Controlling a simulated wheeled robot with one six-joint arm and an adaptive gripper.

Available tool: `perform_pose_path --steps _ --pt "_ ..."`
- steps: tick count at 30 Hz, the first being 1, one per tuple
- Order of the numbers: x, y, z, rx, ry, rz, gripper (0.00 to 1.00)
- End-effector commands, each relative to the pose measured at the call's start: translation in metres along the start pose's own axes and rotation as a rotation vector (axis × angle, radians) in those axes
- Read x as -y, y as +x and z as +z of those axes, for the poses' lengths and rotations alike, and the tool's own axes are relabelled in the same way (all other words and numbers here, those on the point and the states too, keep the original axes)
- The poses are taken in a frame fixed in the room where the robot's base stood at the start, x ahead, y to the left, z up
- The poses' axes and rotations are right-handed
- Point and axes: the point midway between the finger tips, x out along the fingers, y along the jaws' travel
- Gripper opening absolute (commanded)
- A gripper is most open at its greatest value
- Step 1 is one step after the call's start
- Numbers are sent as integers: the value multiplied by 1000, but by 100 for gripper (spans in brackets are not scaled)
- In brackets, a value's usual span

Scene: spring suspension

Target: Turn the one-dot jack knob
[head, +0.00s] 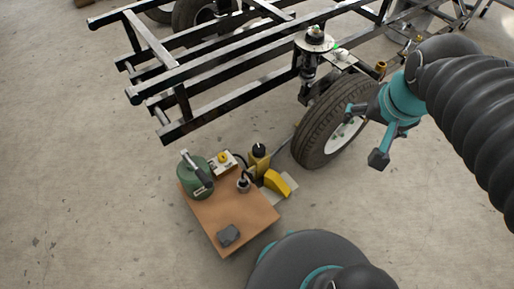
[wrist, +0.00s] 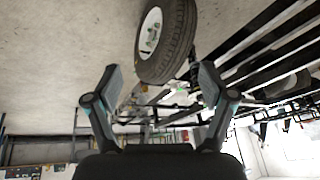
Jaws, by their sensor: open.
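Several knob-like parts stand on and beside a wooden board (head: 248,215): a yellow block with a black knob (head: 259,148), a pale box with a yellow knob (head: 223,157), and a small grey fitting (head: 243,184). Dot marks are too small to read, so I cannot tell which is the one-dot jack knob. My gripper (head: 364,136) is open and empty, to the right of these parts, in front of the wheel in the head view. In the wrist view, my gripper (wrist: 160,68) has its two fingers spread wide with nothing between them.
A tyre (head: 322,122) stands beside a black metal frame (head: 215,95); the tyre also shows in the wrist view (wrist: 172,60). A green bottle-like unit (head: 194,180), a yellow wedge (head: 278,183) and a dark block (head: 229,235) are near. Bare floor lies left.

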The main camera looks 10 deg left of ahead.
Motion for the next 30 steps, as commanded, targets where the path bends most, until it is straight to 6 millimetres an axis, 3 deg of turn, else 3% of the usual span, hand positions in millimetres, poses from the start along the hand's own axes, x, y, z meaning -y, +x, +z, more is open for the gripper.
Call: perform_pose_path --steps 6,15,21,30 --pt "33 33 -35 65 147 -1 82" --pt "78 92 -72 144 360 25 82" --pt "112 140 -86 190 500 56 82" --pt "164 223 -89 248 704 123 82"
